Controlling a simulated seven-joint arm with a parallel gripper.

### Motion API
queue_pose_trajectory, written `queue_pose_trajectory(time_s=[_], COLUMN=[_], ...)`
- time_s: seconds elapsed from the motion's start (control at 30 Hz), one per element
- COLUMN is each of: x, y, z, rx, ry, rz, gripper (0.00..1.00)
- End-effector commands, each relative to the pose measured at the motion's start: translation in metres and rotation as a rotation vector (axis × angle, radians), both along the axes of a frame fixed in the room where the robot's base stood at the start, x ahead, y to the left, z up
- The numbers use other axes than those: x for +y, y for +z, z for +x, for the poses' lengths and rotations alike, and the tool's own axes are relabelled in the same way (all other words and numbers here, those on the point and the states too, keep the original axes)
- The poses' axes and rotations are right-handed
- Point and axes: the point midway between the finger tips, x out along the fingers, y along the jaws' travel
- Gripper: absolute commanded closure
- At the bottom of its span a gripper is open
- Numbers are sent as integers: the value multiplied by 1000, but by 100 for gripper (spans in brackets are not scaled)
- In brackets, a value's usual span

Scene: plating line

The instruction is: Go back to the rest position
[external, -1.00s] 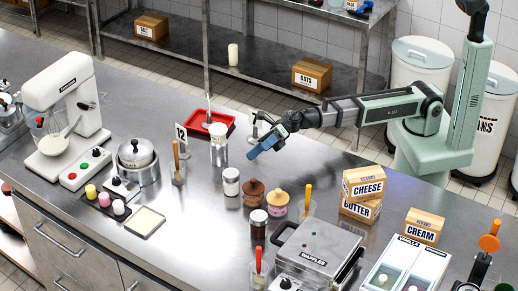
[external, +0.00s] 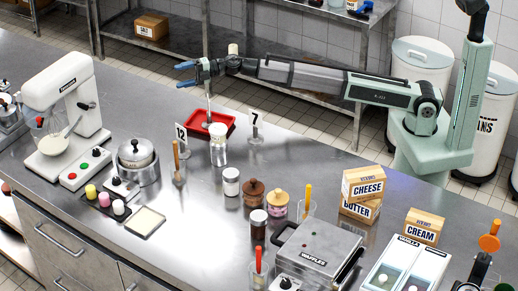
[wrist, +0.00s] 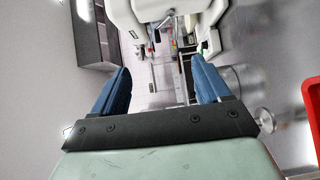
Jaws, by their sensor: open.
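My gripper (external: 184,74) is up in the air at the far side of the steel counter, left of and above the red tray (external: 194,126). Its blue fingers point left in the external view. In the wrist view the two fingers (wrist: 158,85) stand apart with nothing between them. My arm stretches nearly level from its base at the right.
The counter holds a white mixer (external: 68,105), number stands (external: 254,130), jars (external: 231,182), a waffle maker (external: 318,250) and stacked cheese and butter boxes (external: 363,185). The red tray's edge also shows in the wrist view (wrist: 312,100). The air around my gripper is clear.

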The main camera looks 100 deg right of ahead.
Motion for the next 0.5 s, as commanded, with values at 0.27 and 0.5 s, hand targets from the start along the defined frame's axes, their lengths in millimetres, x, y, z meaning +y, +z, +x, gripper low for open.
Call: queue_pose_trajectory(time_s=[0.27,0.5], x=[-106,-175], y=[-105,-200], z=[-72,-158], rx=[-1,125], ry=[-329,-611], rz=[-187,-364], gripper=[24,24])
